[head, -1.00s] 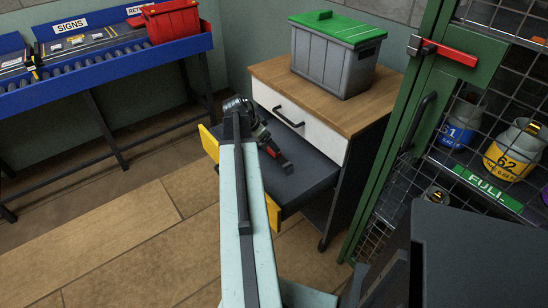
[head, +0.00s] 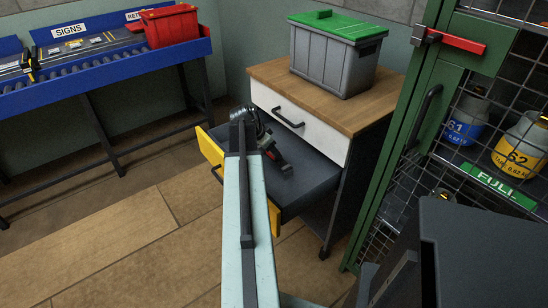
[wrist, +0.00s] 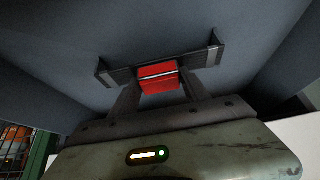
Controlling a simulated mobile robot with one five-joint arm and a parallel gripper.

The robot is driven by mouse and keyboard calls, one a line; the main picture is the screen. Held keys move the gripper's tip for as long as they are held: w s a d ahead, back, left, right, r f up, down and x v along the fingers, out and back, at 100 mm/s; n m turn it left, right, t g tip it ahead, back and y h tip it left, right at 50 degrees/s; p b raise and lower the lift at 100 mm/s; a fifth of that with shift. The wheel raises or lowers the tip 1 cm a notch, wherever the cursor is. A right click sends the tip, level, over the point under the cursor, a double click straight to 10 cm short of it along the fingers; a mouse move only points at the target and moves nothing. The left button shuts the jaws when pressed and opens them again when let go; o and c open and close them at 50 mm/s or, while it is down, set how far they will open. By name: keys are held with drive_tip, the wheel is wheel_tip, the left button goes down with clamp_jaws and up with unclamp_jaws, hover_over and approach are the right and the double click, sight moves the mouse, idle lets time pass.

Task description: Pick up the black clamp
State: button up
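The black clamp (head: 285,167) is in the open drawer of the cabinet, a dark bar with a red part. In the wrist view its black bar (wrist: 206,57) runs across the picture, with upright ends, and its red block (wrist: 158,78) sits at the middle. My gripper (head: 268,152) reaches down into the drawer at the clamp. In the wrist view my gripper (wrist: 160,90) has its two fingers apart, one on each side of the red block. Whether they press on it cannot be told. My arm hides part of the clamp in the head view.
A grey bin with a green lid (head: 333,60) stands on the wooden cabinet top (head: 270,75). A green mesh cage (head: 401,150) with gas bottles is right; a blue roller table (head: 110,58) with a red crate (head: 170,25) is left.

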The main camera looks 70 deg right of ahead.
drive_tip(key=shift+c, duration=0.3)
wheel_tip(320, 180, up, 57)
drive_tip(key=m+g+y+p, duration=0.1)
drive_tip(key=m+p, duration=0.2)
drive_tip(key=p, duration=5.4)
drive_tip(key=shift+w+m, duration=0.3)
